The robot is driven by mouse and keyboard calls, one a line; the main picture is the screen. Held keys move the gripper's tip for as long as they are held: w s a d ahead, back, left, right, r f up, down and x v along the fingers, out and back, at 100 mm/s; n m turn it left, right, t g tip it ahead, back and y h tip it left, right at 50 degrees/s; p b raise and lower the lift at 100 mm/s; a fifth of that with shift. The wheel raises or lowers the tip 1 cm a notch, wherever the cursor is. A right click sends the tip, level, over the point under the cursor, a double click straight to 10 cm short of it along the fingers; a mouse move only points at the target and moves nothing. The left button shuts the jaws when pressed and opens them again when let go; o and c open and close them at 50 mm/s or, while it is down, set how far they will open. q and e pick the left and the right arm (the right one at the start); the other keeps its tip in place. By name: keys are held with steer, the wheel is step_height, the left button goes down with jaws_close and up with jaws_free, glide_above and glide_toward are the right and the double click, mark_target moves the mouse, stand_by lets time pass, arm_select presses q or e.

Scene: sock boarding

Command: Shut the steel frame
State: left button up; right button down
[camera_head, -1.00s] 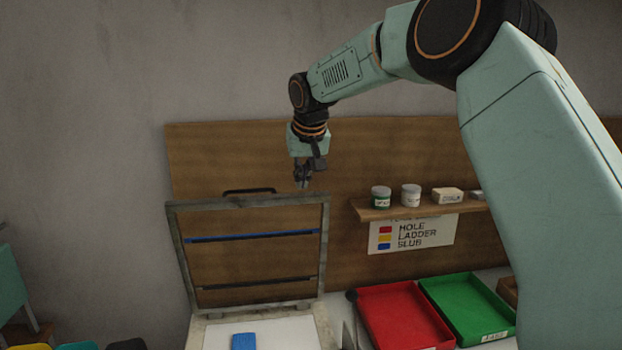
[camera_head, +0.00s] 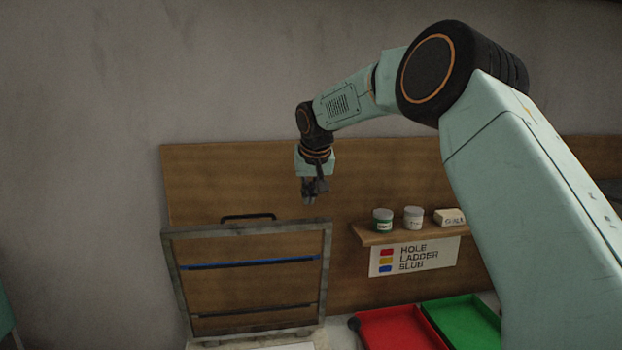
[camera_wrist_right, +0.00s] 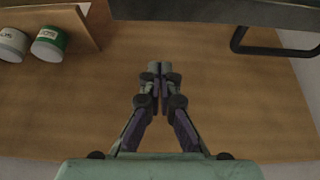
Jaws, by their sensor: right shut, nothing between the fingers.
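The steel frame (camera_head: 327,272) stands raised and open, a grey rectangle with a blue bar and a dark bar across it. Its black handle (camera_head: 248,216) is on the top edge. In the right wrist view a dark frame edge (camera_wrist_right: 215,10) and the black handle (camera_wrist_right: 240,38) show at the top right. My right gripper (camera_head: 309,200) is shut and empty, pointing down, above and just right of the frame's top edge. It also shows in the right wrist view (camera_wrist_right: 160,68), apart from the handle. My left gripper is not in view.
A wooden back panel (camera_head: 400,165) stands behind. A small shelf (camera_head: 400,234) holds jars (camera_head: 413,217) and a white block (camera_head: 449,217), above a colour label (camera_head: 415,256). A red tray (camera_head: 395,330) and a green tray (camera_head: 460,322) lie at the lower right.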

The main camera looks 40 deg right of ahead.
mark_target(315, 219)
steer(key=s+f, duration=0.2)
steer(key=s, duration=0.1)
steer(key=shift+s+a+f+p, duration=0.15)
steer(key=shift+a+p, duration=0.25)
stand_by(0.4)
steer(key=shift+w+a+f, duration=0.15)
steer(key=shift+w, duration=0.15)
